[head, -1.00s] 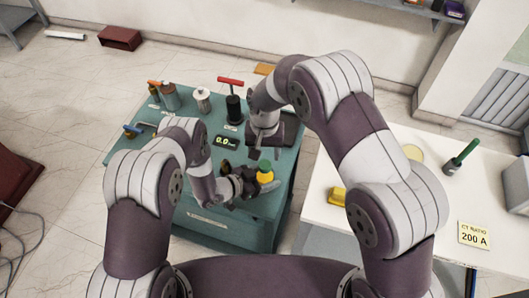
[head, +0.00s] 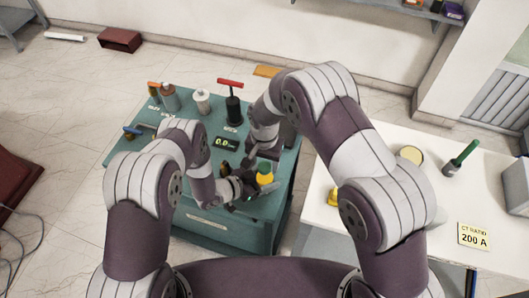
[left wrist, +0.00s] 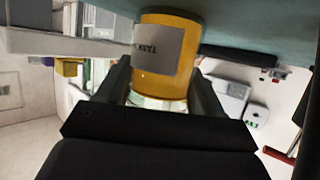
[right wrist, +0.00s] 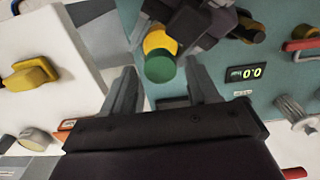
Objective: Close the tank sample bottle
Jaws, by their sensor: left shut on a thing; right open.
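The tank sample bottle (head: 266,179) is amber-yellow with a green cap (head: 265,166) at its top, over the near part of the teal cart. My left gripper (left wrist: 155,85) is shut on the bottle, one finger on each side, and its label shows in the left wrist view. My right gripper (right wrist: 165,85) is open and empty, coming from behind and above. In the right wrist view the green cap (right wrist: 160,69) lies ahead, between and beyond the fingertips, apart from them. I cannot tell how tightly the cap sits.
A white table (head: 400,240) stands at right, with a green-handled tool (head: 461,158).

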